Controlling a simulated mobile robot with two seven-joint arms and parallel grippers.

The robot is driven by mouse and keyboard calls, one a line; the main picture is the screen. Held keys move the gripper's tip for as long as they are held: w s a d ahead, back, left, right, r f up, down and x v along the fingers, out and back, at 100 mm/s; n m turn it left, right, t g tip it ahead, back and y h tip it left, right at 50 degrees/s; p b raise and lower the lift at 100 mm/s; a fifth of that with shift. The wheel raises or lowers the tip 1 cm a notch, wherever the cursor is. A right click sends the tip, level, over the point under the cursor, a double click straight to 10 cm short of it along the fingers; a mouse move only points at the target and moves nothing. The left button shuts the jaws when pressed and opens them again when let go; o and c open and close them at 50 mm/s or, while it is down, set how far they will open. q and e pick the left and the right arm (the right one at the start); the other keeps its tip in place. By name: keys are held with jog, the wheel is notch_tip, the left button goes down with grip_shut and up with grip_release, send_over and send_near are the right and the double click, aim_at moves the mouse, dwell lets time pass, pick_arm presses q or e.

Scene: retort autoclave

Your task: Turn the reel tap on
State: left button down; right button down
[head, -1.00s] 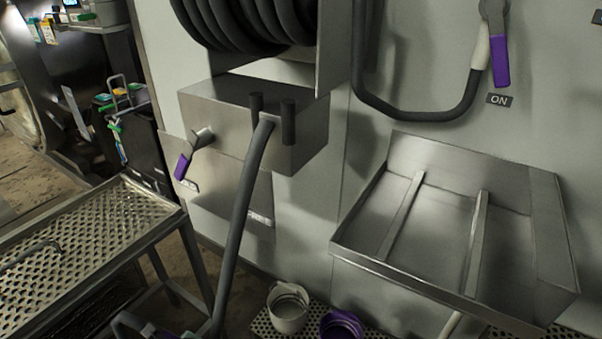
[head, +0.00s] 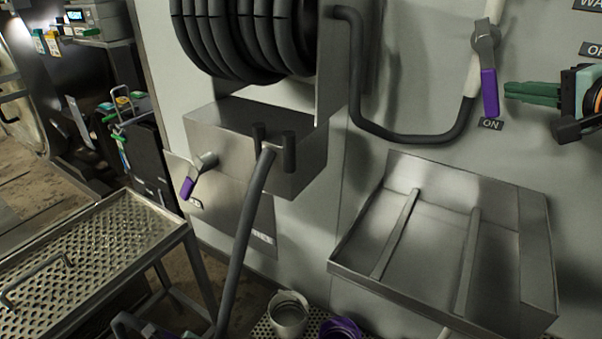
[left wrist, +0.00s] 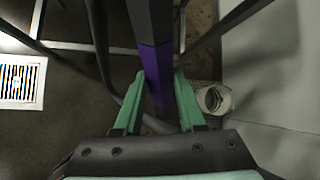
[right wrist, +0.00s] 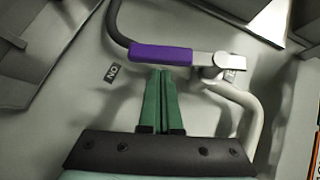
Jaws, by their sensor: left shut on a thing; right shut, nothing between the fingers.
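The reel tap has a purple lever (head: 489,92) on a grey pivot (head: 485,40), high on the wall at the right. The lever hangs down, its end just above the ON label (head: 490,124). My right gripper (head: 507,91) is shut and empty, its fingertips just right of the lever with a small gap. In the right wrist view the shut green fingers (right wrist: 161,74) point at the middle of the purple lever (right wrist: 160,53); whether they touch is unclear. My left gripper (left wrist: 155,82) is shut on a purple and dark bar (left wrist: 155,60) in the left wrist view.
A steel sink (head: 440,250) juts out below the tap. The hose reel (head: 245,35) hangs above a steel box (head: 255,135), with a second purple lever (head: 188,187) at its left. A perforated table (head: 85,250) stands front left.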

aim_at(490, 99)
jog(key=shift+a+f, duration=0.1)
jog(key=shift+a, duration=0.05)
